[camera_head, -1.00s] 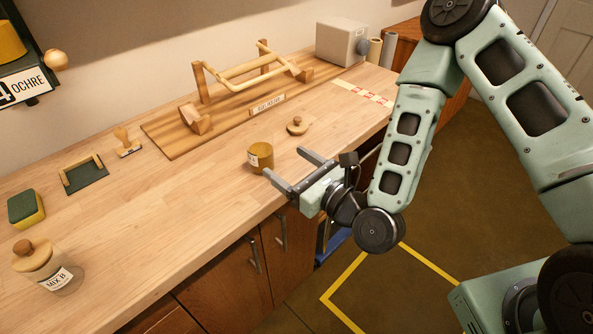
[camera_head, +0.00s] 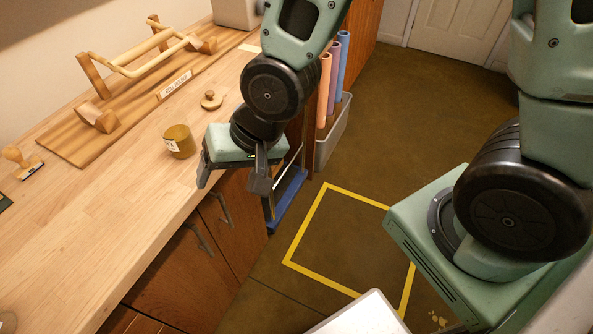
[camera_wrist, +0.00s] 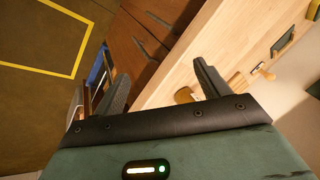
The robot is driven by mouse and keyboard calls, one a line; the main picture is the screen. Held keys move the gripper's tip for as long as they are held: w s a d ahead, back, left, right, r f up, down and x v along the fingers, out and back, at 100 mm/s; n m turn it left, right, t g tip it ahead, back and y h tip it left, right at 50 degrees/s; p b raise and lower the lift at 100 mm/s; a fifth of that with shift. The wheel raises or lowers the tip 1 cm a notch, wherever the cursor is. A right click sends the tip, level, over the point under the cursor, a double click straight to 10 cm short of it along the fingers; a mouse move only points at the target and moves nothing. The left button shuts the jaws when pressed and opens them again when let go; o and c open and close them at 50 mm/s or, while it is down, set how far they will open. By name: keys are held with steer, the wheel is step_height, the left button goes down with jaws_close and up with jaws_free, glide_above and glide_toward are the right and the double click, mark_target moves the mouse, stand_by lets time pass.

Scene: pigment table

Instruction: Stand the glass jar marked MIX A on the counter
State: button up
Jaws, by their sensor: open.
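An open amber glass jar (camera_head: 179,141) stands upright on the wooden counter (camera_head: 95,225) near its front edge. Its white label is too small to read, so I cannot tell whether it is MIX A. A round wooden lid (camera_head: 211,100) with a knob lies behind it. My gripper (camera_head: 231,184) is open and empty at the counter's front edge, just right of the jar and apart from it.
A wooden rack (camera_head: 150,52) on a board stands at the back. A stamp (camera_head: 22,163) lies on the left. Cabinets (camera_head: 190,270) drop below the edge. A bin (camera_head: 332,135) of coloured rolls and a blue-edged item (camera_head: 288,200) stand right. Yellow tape (camera_head: 322,186) marks open floor.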

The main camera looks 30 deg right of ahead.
steer(key=s+d+r+n+g+h, duration=0.3)
steer(key=s+d+r+n, duration=0.3)
steer(key=s+n, duration=0.3)
steer(key=shift+s+r+h, duration=0.4)
steer(key=shift+s+r, duration=0.4)
steer(key=shift+s, duration=0.15)
